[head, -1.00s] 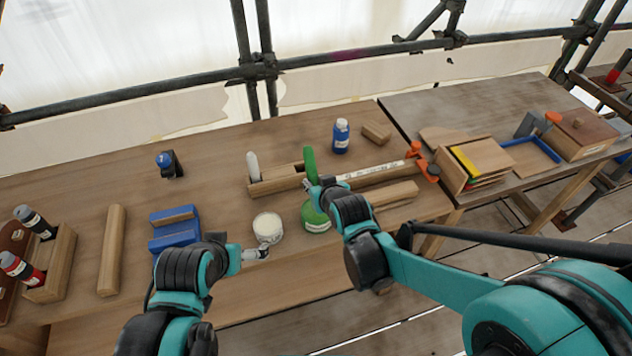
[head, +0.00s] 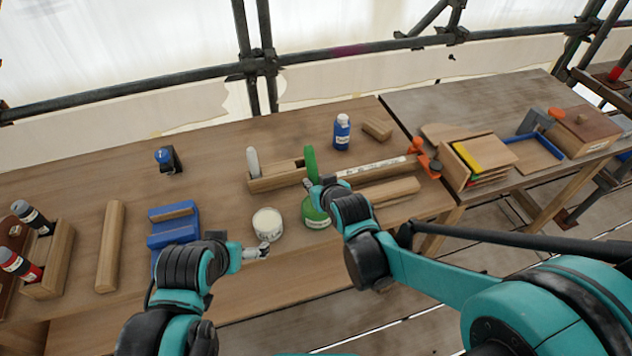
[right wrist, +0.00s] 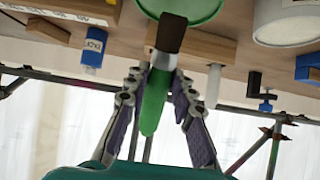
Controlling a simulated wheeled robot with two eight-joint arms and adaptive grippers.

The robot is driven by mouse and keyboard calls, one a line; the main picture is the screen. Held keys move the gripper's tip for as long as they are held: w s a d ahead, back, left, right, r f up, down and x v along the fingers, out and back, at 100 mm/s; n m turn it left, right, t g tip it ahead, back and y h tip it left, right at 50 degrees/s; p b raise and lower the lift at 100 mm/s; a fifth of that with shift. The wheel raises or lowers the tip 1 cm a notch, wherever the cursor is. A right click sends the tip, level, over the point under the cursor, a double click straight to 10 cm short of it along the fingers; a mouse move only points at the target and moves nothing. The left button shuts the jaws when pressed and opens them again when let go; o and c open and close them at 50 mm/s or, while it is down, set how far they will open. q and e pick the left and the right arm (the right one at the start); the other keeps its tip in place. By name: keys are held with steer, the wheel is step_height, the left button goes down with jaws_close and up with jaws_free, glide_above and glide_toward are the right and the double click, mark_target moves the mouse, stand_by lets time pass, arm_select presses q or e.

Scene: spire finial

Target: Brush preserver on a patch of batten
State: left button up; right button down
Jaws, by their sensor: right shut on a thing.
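My right gripper (right wrist: 158,92) is shut on a green-handled brush (right wrist: 154,115); the brush's green handle also stands up in the head view (head: 311,163). Its dark bristles (right wrist: 171,32) overlap the green tin (right wrist: 190,8) in the right wrist view; I cannot tell if they touch it. In the head view the green tin (head: 316,214) stands just below my right gripper (head: 314,189), partly hidden by it. The batten (head: 378,168), with a pale marked strip, lies behind, with orange clamps (head: 426,161) at its right end. My left gripper (head: 262,251) is beside the white tin (head: 267,223); its jaws are too small to read.
A wooden holder (head: 275,180) with a white-handled tool stands behind the tins. A loose wood block (head: 390,192) lies in front of the batten. Blue blocks (head: 172,228) are left.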

mark_target(313, 165)
steer(key=shift+f+b, duration=0.65)
steer(key=shift+f, duration=0.05)
stand_by(1.4)
step_height(313, 165, up, 7)
steer(key=p, duration=0.6)
stand_by(0.6)
